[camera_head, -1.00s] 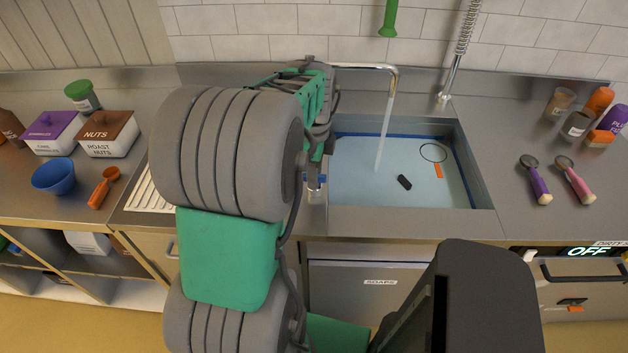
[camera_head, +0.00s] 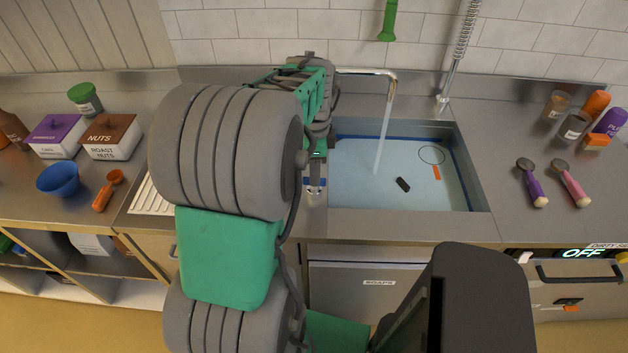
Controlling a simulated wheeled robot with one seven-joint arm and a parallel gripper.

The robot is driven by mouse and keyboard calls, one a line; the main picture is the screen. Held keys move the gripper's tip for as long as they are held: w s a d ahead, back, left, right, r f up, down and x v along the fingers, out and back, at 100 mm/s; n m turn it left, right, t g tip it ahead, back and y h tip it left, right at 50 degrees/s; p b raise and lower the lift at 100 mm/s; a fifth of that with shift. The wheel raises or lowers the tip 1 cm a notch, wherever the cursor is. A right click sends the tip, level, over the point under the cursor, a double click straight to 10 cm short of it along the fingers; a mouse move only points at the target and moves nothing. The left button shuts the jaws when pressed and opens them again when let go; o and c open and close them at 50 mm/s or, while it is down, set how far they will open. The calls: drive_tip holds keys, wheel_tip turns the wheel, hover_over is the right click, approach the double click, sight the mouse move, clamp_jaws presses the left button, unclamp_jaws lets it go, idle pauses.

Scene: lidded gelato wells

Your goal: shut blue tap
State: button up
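A chrome spout (camera_head: 388,82) reaches over the sink from the left, and a stream of water (camera_head: 381,143) runs from it into the sink (camera_head: 470,180). Water stands in the basin. The base of the spout and any blue tap handle there are hidden behind my arm. My gripper (camera_head: 316,186) shows only as a small part below my wrist at the sink's left edge, with some blue beside it. I cannot tell whether that blue belongs to a tap, and its fingers are too small and covered to read.
A dark small block (camera_head: 403,184) and an orange piece (camera_head: 437,172) are in the basin. A purple scoop (camera_head: 533,183) and a pink scoop (camera_head: 570,184) lie right of it. A blue bowl (camera_head: 58,179) and topping boxes (camera_head: 110,136) stand left. A spray hose (camera_head: 457,60) rises behind.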

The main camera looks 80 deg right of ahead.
drive_tip(key=shift+f+b, duration=0.85)
drive_tip(key=shift+f, duration=0.5)
drive_tip(key=shift+c, duration=0.4)
clamp_jaws()
drive_tip(key=shift+r, duration=0.1)
